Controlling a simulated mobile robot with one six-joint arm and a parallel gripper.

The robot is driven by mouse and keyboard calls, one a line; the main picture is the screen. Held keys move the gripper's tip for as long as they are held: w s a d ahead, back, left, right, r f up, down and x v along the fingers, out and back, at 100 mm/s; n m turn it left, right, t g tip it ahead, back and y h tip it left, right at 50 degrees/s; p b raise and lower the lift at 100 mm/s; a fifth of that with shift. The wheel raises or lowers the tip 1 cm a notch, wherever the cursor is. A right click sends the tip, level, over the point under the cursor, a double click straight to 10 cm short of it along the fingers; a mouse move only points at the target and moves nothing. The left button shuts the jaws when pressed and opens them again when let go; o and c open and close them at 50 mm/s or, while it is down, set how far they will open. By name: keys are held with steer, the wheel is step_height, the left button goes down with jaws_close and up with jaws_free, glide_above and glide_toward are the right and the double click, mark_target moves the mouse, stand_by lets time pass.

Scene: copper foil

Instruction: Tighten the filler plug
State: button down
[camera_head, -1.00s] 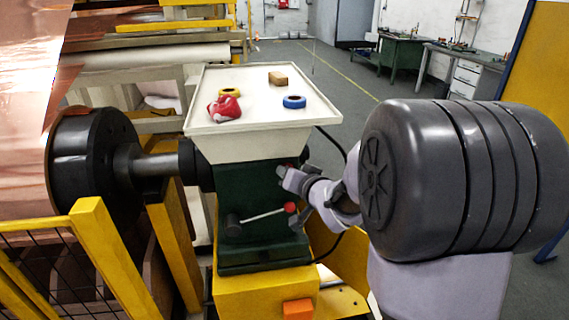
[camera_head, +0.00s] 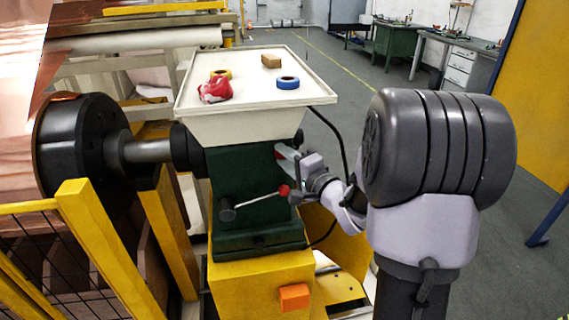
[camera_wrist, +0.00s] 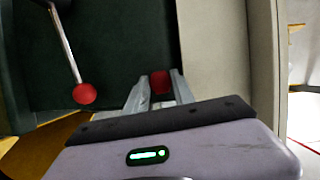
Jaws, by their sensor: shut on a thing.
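The filler plug appears to be the small red piece (camera_wrist: 160,83) between my fingertips in the wrist view, at the edge of the dark green housing (camera_wrist: 120,35). My gripper (camera_wrist: 159,88) is shut on it, with one finger on each side. In the head view my gripper (camera_head: 284,155) is at the right side of the green housing (camera_head: 240,185), under the tray. The plug is mostly hidden there by the fingers. How far it sits in the housing cannot be told.
A lever with a red ball end (camera_head: 284,190) sticks out of the housing close below my gripper. The cream tray (camera_head: 215,120) above holds a red cloth (camera_head: 215,91), two tape rolls and a brown block (camera_head: 271,61). A yellow guard (camera_head: 105,250) stands at left.

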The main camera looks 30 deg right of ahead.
steer(key=m+t+b, duration=0.1)
steer(key=m+b, duration=0.2)
steer(key=shift+f, duration=0.15)
steer(key=shift+m+t+b, duration=0.5)
steer(key=shift+m+t, duration=0.3)
steer(key=shift+m, duration=1.3)
steer(key=shift+h, duration=0.4)
steer(key=c, duration=1.1)
jaws_free()
steer(key=shift+o, duration=0.2)
